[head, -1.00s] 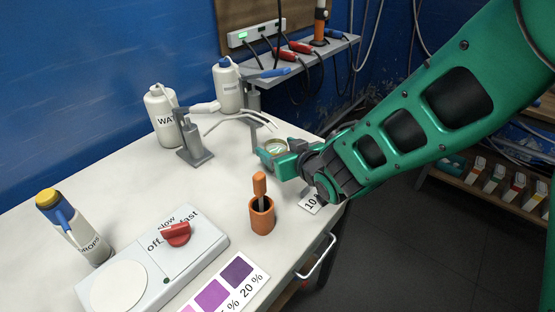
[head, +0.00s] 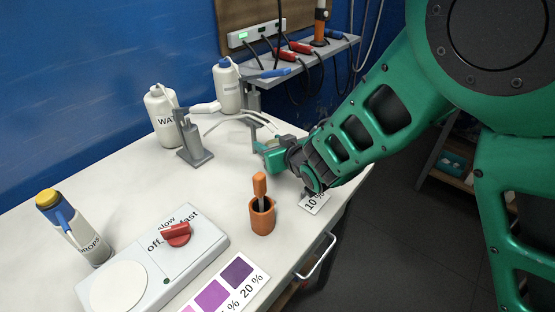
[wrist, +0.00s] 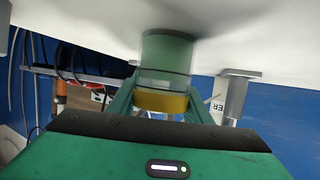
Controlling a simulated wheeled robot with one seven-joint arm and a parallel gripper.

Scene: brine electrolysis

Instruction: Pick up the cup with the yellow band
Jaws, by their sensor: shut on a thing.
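The cup with the yellow band (wrist: 161,102) shows in the wrist view between my two green fingers, its body pale green and see-through above the band. My gripper (head: 268,154) is shut on it, over the far right part of the white table. In the head view the cup is hidden by my gripper and wrist. I cannot tell whether its base touches the table.
A metal stand (head: 193,143) with thin tubes and a bottle (head: 161,116) stand left of my gripper. A stirrer plate (head: 150,262) and dropper bottle (head: 75,232) are front left.

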